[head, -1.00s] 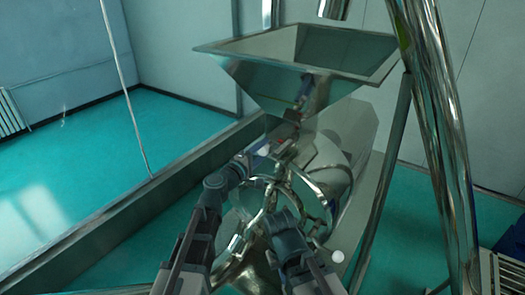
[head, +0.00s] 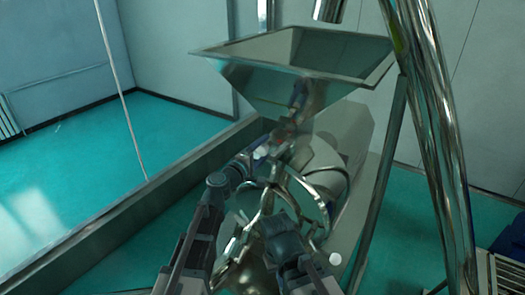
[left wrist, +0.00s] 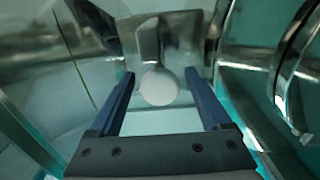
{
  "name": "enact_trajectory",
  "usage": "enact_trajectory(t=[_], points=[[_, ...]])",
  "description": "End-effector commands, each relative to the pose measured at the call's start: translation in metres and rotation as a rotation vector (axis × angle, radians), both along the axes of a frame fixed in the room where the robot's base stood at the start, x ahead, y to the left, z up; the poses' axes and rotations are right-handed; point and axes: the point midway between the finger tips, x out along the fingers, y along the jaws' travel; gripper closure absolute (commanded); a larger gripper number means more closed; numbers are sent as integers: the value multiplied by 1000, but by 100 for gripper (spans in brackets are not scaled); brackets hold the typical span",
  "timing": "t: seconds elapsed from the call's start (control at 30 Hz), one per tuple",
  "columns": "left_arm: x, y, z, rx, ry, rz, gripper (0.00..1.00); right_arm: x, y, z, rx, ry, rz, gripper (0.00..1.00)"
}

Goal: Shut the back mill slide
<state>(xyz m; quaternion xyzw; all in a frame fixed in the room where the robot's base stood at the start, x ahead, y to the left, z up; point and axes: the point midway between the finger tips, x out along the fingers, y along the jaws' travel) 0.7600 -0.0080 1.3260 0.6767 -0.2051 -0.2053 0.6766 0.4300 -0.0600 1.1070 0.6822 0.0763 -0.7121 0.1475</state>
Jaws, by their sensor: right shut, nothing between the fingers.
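The mill (head: 345,150) is a shiny metal machine under a wide hopper (head: 252,72). A round white knob (head: 262,152) sits just below the hopper; in the left wrist view the knob (left wrist: 160,87) stands in front of a metal plate (left wrist: 172,35), which looks like the slide. My left gripper (head: 256,158) is at this knob. In the left wrist view its two dark fingers (left wrist: 160,76) are open on either side of the knob, with a small gap on each side. My right gripper (head: 268,196) is lower, in front of the metal rings, shut and empty; its fingertips are hard to make out.
A second white knob (head: 335,258) is at the lower right of the mill. A thick metal pipe (head: 440,130) and a thin leg (head: 382,180) stand to the right. A long grey beam (head: 130,210) runs along the left, with open green floor (head: 180,130) beyond.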

Motion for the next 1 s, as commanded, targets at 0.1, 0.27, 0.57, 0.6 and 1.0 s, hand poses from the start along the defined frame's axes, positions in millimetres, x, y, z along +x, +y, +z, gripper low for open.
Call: enact_trajectory(t=[0.1,0.27,0.57,0.6,1.0], points=[[0,0,0,0,0,0,19,0,0,0,0,0,0,100],[-6,4,0,0,0,1,19,0,0,0,0,0,0,100],[-57,36,0,0,0,2,19,0,0,0,0,0,0,100],[-64,41,0,0,0,3,19,0,0,0,0,0,0,100],[-112,74,0,0,0,1,19,0,0,0,0,0,0,100]])
